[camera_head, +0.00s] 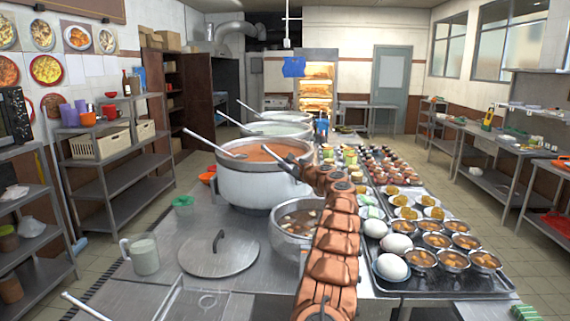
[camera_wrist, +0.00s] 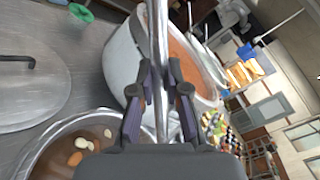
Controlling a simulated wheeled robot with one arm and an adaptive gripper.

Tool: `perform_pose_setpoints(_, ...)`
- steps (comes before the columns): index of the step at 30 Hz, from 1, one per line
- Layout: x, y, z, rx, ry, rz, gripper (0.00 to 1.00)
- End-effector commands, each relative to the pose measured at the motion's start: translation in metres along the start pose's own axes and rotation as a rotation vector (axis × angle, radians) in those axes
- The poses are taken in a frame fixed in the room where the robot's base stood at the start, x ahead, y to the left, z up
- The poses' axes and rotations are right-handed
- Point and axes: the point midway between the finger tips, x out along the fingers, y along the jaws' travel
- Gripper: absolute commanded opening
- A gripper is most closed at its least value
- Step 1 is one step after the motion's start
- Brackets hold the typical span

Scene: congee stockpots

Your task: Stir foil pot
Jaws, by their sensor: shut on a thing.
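My gripper (camera_head: 291,161) is above the right rim of the large silver pot (camera_head: 262,184) of orange-red congee. In the wrist view my gripper (camera_wrist: 161,78) is shut on a straight metal handle (camera_wrist: 157,25), which runs up past the large pot; its far end is out of view. A ladle (camera_head: 208,141) leans in the large pot, its handle over the left rim. A smaller metal pot (camera_head: 285,232) of brown broth with pale and orange pieces stands nearer, partly behind my arm. I cannot tell which pot is the foil one.
Two more pots (camera_head: 277,129) with ladles stand behind. A flat lid (camera_head: 218,253), a mug (camera_head: 143,254) and a green bowl (camera_head: 183,205) lie at left. Trays of eggs and filled bowls (camera_head: 437,277) crowd the right side.

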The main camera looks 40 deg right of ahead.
Motion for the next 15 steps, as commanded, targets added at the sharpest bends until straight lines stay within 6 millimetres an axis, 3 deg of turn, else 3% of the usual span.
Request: perform_pose_setpoints(15,0.0000,-0.0019,0.0019,-0.089,0.046,0.047,0.00)
